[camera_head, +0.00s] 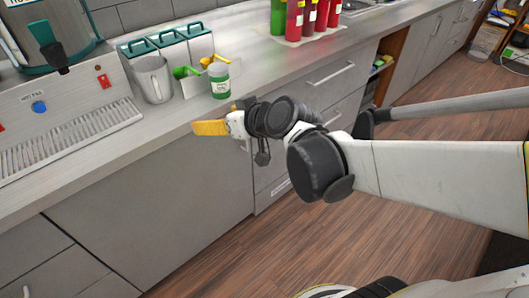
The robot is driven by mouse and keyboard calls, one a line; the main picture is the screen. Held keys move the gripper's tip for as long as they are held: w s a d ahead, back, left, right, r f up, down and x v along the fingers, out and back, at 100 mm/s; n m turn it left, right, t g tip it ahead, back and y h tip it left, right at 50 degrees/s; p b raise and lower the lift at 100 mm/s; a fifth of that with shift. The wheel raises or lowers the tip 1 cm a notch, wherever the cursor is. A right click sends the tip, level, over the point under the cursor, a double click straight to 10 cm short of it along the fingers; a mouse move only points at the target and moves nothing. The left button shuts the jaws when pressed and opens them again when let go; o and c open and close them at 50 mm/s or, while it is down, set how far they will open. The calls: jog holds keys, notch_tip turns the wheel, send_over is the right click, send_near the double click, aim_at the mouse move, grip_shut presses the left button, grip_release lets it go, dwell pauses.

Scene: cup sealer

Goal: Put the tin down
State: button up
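A small green jar with a white label (219,82), the only thing here that could be the tin, stands upright near the counter's front edge. A yellow scoop-like piece shows at its top. My gripper (208,127), with yellow fingers, is in front of and below the jar in the picture, by the counter edge. A gap shows between the jar and the nearer finger. The fingers overlap from this side, so their opening is hidden. I see nothing held between them.
A grey metal pitcher (152,79) stands left of the jar. Teal-lidded containers (165,45) with green and yellow scoops stand behind. Red and green bottles (296,18) stand at the back. Bare counter (262,62) lies right of the jar.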

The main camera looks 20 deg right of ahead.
jog(key=s+d+f+m+g+h, duration=0.1)
jog(key=s+d+f+g+h, duration=0.1)
jog(key=s, duration=0.6)
jog(key=s+d+f+m+g+h, duration=0.2)
jog(key=s+d, duration=0.3)
jog(key=s, duration=0.4)
jog(key=shift+h, duration=0.4)
